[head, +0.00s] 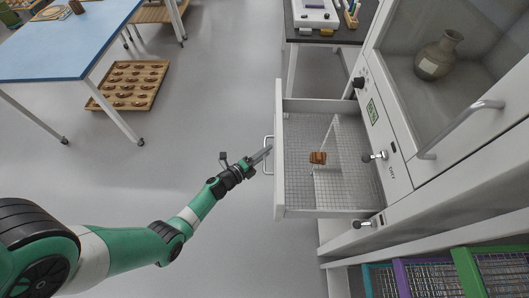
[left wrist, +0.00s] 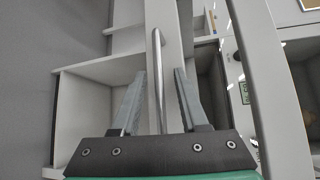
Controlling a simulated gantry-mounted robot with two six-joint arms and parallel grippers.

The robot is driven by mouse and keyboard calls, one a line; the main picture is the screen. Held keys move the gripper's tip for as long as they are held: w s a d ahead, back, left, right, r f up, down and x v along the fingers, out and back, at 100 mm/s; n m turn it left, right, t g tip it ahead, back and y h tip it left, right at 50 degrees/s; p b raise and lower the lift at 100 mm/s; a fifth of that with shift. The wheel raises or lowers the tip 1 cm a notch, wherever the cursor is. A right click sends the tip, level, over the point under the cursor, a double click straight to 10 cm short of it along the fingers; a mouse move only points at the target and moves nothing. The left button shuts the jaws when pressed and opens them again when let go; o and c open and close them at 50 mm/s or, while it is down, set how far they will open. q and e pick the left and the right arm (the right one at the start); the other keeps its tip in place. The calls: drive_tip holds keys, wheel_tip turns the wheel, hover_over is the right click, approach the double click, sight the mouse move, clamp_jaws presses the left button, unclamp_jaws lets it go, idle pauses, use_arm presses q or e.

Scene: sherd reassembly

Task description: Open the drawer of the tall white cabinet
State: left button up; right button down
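The tall white cabinet (head: 408,192) stands at the right in the head view. Its drawer (head: 279,195) is pulled out well to the left, so its mesh floor shows. A small brown block-like piece (head: 318,157) is inside the drawer. My left gripper (head: 264,154) is at the metal bar handle on the drawer's front. In the left wrist view the handle (left wrist: 157,75) runs between the two fingers, with a visible gap on each side. The left gripper (left wrist: 160,100) is open around the handle. My right gripper is not in view.
A clay jar (head: 438,56) sits behind the cabinet's glass front. Knobs (head: 375,156) and a long handle (head: 462,128) project from the cabinet. Colored racks (head: 420,277) are at the lower right. A blue table (head: 60,45) and a wooden tray (head: 130,84) are at upper left; floor between is clear.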

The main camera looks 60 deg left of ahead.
use_arm(q)
drive_tip(key=p+v, duration=0.4)
drive_tip(key=v, duration=0.7)
drive_tip(key=shift+s+p, duration=0.35)
drive_tip(key=shift+w, duration=0.1)
